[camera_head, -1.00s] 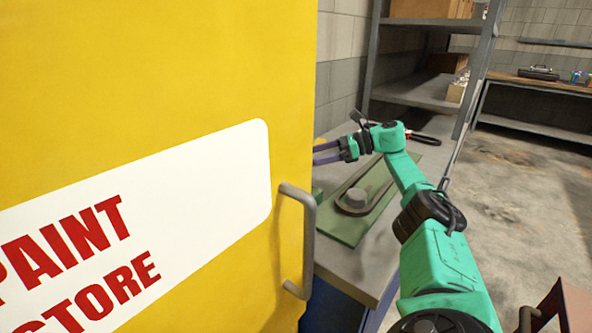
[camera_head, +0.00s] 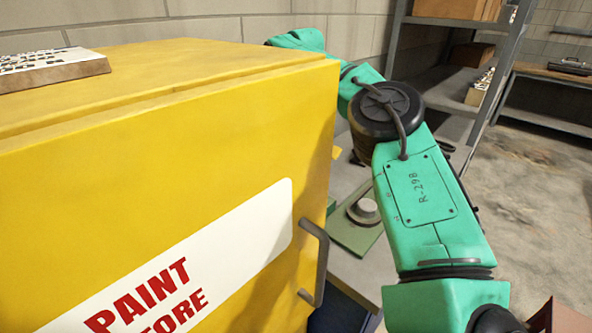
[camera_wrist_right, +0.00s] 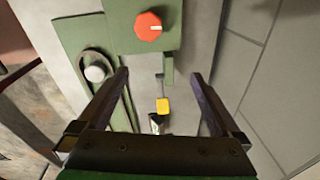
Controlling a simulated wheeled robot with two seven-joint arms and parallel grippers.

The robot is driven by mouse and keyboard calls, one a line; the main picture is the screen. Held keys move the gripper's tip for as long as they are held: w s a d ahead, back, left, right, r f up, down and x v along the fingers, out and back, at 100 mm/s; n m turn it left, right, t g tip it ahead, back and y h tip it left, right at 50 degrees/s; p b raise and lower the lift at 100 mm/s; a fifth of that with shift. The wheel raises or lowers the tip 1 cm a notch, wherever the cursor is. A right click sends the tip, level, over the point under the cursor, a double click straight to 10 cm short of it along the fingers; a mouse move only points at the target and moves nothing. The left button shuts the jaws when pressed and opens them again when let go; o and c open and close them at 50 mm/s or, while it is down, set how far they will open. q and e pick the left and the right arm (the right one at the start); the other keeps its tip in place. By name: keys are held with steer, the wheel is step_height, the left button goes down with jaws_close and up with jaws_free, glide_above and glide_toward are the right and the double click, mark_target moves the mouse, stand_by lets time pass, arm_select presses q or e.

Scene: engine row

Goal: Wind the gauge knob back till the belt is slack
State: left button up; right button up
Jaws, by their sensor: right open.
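A red-orange knob (camera_wrist_right: 148,27) with a white mark sits on a green panel (camera_wrist_right: 116,20) at the top of the right wrist view. The belt (camera_wrist_right: 122,88) runs by a pale round pulley (camera_wrist_right: 95,73) on a green plate; I cannot tell how tight it is. The plate (camera_head: 352,237) shows partly beyond the cabinet in the head view. My right gripper (camera_wrist_right: 159,74) is open and empty, its fingertips apart from the knob, which lies ahead of them. In the head view the knob and right gripper are hidden. My left gripper is not in view.
A yellow paint cabinet (camera_head: 150,150) with a grey handle (camera_head: 316,262) stands close on the left and blocks the bench behind it. A small yellow block (camera_wrist_right: 163,105) shows between my fingers. A wall (camera_wrist_right: 270,70) stands to the right in the wrist view.

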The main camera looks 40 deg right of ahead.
steer(key=shift+g+y, duration=0.5)
steer(key=a+f, duration=0.1)
steer(key=f, duration=0.1)
steer(key=s+a+f+b, duration=0.1)
steer(key=f, duration=0.2)
steer(key=a+f, duration=0.1)
steer(key=f, duration=0.1)
steer(key=shift+s+f, duration=0.15)
steer(key=shift+f, duration=0.2)
step_height(320, 180, down, 8)
steer(key=shift+d+f+p, duration=0.1)
steer(key=shift+p, duration=0.4)
steer(key=c, duration=1.3)
steer(key=shift+c, duration=0.2)
